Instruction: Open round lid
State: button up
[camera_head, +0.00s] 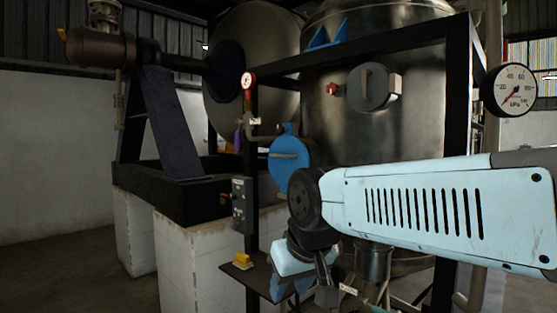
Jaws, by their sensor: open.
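A round grey lid (368,88) is on the front of the large metal tank (330,125). It appears shut, with a bracket at its right side and a small red knob (332,89) to its left. My arm hides the lower tank.
A black frame post (250,185) carries a grey control box (240,205). A small shelf (265,285) holds a yellow object (243,260). A pressure gauge (515,89) is at right. Concrete blocks (190,250) stand at left. Floor is clear at far left.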

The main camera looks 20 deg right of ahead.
aim_at(283, 157)
jog(key=u, duration=0.2)
jog(key=k, duration=0.2)
jog(key=u, duration=0.6)
jog(key=i, duration=1.6)
jog(key=z, duration=2.1)
jog(key=i, duration=0.55)
jog(key=u, duration=0.25)
